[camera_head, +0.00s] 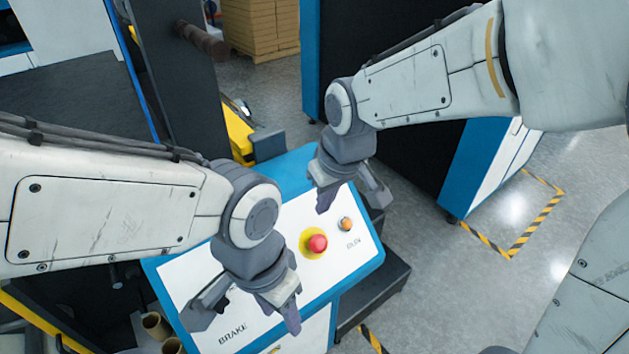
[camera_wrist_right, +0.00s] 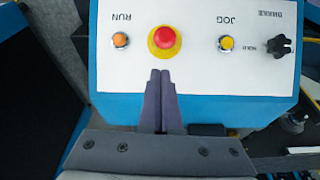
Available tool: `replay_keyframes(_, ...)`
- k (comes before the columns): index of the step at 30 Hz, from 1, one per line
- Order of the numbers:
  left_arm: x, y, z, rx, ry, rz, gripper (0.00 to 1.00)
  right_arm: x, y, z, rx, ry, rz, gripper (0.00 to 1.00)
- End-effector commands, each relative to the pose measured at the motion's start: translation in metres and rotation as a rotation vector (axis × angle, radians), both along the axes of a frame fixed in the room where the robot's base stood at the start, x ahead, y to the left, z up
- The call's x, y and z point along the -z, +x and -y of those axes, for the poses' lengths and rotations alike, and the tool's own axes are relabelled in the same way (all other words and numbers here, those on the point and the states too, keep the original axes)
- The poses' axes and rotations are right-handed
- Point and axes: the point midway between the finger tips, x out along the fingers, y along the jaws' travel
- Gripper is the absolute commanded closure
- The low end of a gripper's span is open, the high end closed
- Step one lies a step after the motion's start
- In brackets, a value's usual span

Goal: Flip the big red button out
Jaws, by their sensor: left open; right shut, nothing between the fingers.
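The big red button (camera_head: 316,243) sits on a round yellow base on the white top of a blue-edged control panel (camera_head: 375,252). The red button (camera_wrist_right: 164,36) also shows near the top of the right wrist view. My right gripper (camera_head: 325,203) is shut and empty, up and to the right of the button in the head view. In the right wrist view its closed fingertips (camera_wrist_right: 160,74) appear just below the yellow base, with no clear contact. My left gripper (camera_head: 245,318) is open and empty over the panel's lower left, by the BRAKE label.
An orange RUN button (camera_wrist_right: 120,40) is on one side of the red button. A yellow JOG button (camera_wrist_right: 226,43) and a black knob (camera_wrist_right: 279,46) are on the other. A dark machine (camera_head: 410,150) stands behind. Grey floor (camera_head: 430,300) is open at the right.

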Motion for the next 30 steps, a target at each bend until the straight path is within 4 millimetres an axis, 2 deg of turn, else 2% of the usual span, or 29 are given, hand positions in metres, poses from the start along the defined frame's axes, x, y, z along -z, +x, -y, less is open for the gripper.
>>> replay_keyframes(9,0.001,0.000,0.000,0.000,0.001,-0.001,0.50,0.001,0.001,-0.004,-0.006,0.000,0.002,1.00)
replay_keyframes(13,0.008,0.000,0.000,0.000,0.000,0.000,0.50,0.008,0.002,-0.005,-0.006,0.000,0.001,1.00)
replay_keyframes(24,0.055,0.000,0.000,0.003,0.000,0.000,0.50,0.068,0.016,-0.011,-0.002,0.000,0.000,1.00)
replay_keyframes(30,0.072,0.000,0.000,-0.001,0.000,0.000,0.50,0.090,0.022,-0.015,-0.002,0.000,0.001,1.00)
